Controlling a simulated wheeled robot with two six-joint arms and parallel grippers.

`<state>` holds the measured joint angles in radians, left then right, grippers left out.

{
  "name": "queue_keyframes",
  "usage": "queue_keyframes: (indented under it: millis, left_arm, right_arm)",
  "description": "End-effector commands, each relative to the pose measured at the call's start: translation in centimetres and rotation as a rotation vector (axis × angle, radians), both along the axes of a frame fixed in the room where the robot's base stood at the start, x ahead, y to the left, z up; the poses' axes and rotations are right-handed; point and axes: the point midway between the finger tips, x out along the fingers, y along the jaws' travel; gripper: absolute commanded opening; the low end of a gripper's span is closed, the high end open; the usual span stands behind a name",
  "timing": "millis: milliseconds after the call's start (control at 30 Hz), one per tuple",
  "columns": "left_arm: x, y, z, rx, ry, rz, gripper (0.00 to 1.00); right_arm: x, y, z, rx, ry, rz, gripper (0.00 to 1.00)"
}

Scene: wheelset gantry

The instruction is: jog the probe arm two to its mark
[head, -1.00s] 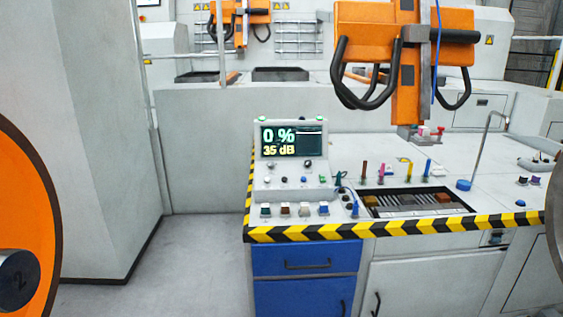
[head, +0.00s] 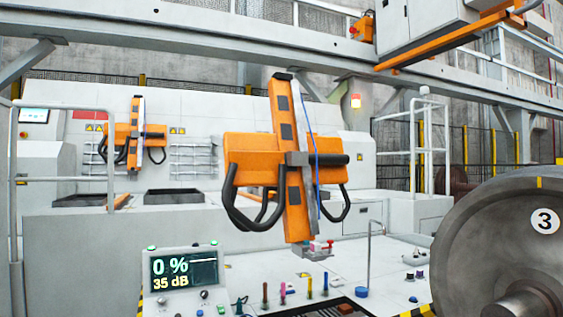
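A large orange probe arm (head: 289,160) with black looped handles hangs upright, slightly tilted, over the control desk (head: 240,272). A blue cable runs down it, and a small grey and red piece (head: 317,249) shows at its lower end. A second, similar orange probe arm (head: 134,140) stands farther back at the left. I see no number on either arm, so I cannot tell which is two. The desk screen (head: 183,270) reads 0 % and 35 dB. I cannot make out a mark. Neither of my grippers is in view.
A large grey wheel (head: 475,245) numbered 3 fills the lower right. A grey beam (head: 200,58) with an orange rail (head: 450,40) crosses above. Several coloured pegs stand on the desk beside a blue-based bent rod (head: 369,255). A white railing stands at the left.

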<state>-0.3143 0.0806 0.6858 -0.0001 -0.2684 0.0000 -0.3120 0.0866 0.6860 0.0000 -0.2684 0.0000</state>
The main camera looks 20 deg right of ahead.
Motion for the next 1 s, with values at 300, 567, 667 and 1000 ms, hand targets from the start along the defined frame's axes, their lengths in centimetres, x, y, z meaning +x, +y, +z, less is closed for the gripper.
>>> queue_keyframes:
  millis: [300, 567, 667, 1000]
  left_arm:
    - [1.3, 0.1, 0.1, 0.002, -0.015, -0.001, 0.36]
    - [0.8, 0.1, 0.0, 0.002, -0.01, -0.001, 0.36]
    - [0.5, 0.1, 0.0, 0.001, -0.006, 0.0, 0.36]
    - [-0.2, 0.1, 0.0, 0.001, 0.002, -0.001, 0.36]
  right_arm:
    - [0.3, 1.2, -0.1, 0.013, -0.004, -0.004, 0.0]
    - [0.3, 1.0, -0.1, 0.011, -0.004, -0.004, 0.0]
    - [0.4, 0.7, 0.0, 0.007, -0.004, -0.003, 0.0]
    - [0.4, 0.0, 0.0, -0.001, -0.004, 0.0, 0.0]
